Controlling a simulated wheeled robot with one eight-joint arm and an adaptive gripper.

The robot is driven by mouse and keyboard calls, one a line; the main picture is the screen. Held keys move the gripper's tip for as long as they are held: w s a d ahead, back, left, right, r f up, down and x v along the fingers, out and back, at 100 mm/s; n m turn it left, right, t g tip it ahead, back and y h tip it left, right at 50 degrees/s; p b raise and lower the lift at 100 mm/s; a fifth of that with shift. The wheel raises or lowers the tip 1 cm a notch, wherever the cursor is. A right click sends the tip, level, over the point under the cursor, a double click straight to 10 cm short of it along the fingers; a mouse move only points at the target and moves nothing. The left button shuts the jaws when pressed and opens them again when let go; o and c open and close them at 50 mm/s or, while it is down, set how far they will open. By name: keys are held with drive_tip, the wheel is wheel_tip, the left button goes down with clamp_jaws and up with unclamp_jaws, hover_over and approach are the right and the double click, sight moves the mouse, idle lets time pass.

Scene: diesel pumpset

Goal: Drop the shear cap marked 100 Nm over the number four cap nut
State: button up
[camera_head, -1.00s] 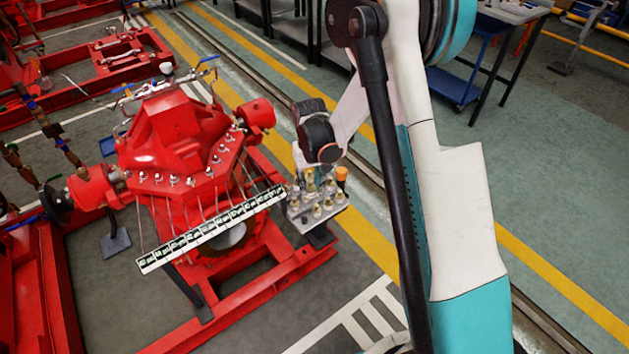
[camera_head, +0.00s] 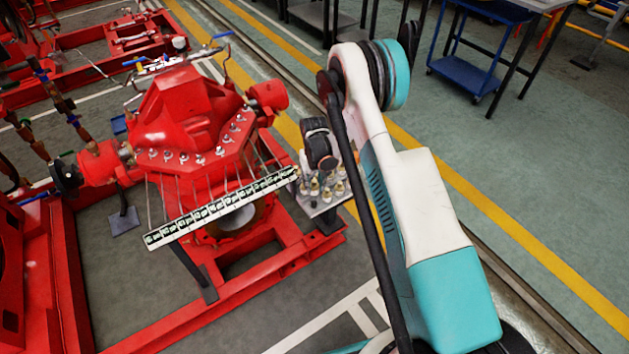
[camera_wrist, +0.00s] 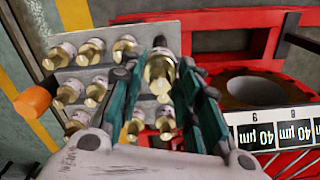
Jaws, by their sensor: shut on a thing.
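My gripper (camera_wrist: 163,76) is shut on a brass-coloured shear cap (camera_wrist: 161,70) with a pale band, in the wrist view. The marking on its band cannot be read. The held cap is over the grey cap plate (camera_wrist: 60,77), whose several other similar caps stand in rows; I cannot tell how far above it is. In the head view the plate (camera_head: 331,207) stands just right of the red pump, and my arm hides the fingers. Silver cap nuts (camera_head: 183,158) line the sloping lower edges of the red pump body (camera_head: 185,115). I cannot read which is number four.
A long label strip (camera_head: 222,208) with thin rods above it runs along the pump's front; its "40 µm" labels (camera_wrist: 262,135) show in the wrist view. A blue trolley (camera_head: 467,70) is farther back right.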

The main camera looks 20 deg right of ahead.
sight(314, 202)
drive_tip(key=shift+f+b, duration=0.1)
drive_tip(key=shift+b, duration=0.3)
wheel_tip(314, 202, down, 2)
drive_tip(key=shift+f+b, duration=0.1)
drive_tip(key=shift+b, duration=0.25)
drive_tip(key=shift+f, duration=1.7)
drive_tip(key=shift+f, duration=0.15)
drive_tip(key=shift+f, duration=0.35)
drive_tip(key=shift+f, duration=0.35)
drive_tip(key=shift+f, duration=0.3)
drive_tip(key=shift+f, duration=0.35)
